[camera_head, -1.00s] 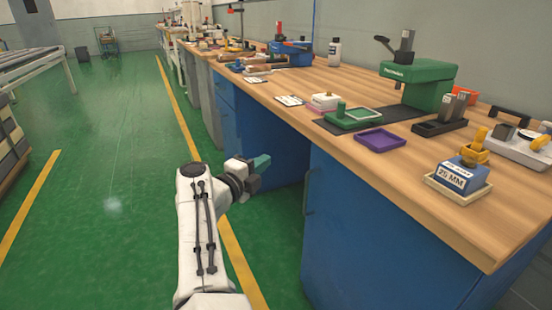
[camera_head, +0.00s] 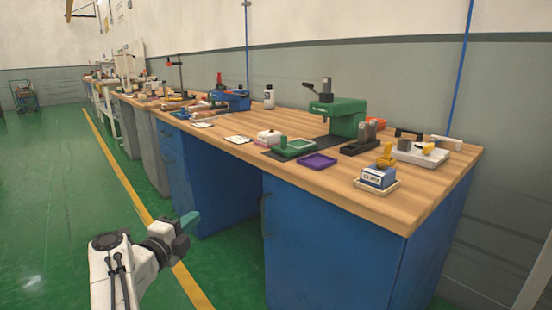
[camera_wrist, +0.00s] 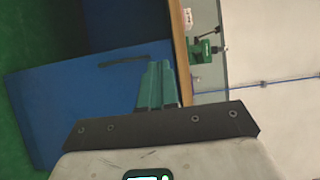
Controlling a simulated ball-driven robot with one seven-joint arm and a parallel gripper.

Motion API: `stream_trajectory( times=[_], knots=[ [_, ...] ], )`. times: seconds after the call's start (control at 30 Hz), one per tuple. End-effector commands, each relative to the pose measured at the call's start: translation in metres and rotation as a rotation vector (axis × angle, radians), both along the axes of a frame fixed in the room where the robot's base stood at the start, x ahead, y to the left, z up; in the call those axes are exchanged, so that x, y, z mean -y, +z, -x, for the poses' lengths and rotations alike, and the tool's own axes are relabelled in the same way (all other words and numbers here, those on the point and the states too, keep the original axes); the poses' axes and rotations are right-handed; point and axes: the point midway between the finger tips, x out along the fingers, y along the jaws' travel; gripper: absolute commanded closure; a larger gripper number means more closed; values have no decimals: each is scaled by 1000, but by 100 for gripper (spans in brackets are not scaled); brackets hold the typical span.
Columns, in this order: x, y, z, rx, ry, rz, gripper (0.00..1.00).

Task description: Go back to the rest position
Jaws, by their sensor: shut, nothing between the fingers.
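My gripper (camera_head: 188,222) is shut and empty, with green fingers, low in the head view. It is in the air over the green floor, in front of the workbench and below its top. In the wrist view my gripper (camera_wrist: 158,85) shows its green fingers together, with a blue cabinet (camera_wrist: 90,95) behind them. The wooden workbench (camera_head: 420,205) runs from the right into the distance. No task object is held.
The bench top carries a green press (camera_head: 342,113), a purple tray (camera_head: 318,161), a blue block on a tray (camera_head: 378,177) and a white bottle (camera_head: 269,97). Blue cabinets (camera_head: 325,245) stand under the bench. The green floor (camera_head: 60,200) at left is clear.

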Motion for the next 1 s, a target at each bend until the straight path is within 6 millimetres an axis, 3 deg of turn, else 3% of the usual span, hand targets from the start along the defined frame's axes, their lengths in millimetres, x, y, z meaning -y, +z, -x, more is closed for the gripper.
stream_trajectory(
  times=[0.37, 0.57, 0.83, 1.0],
  knots=[
    [40, -11, -27, 72, 53, 97, 100],
    [76, -22, -46, 125, 116, 203, 100],
    [151, -58, -58, 169, 280, 475, 100],
    [212, -109, -37, 105, 470, 744, 100]
  ],
)
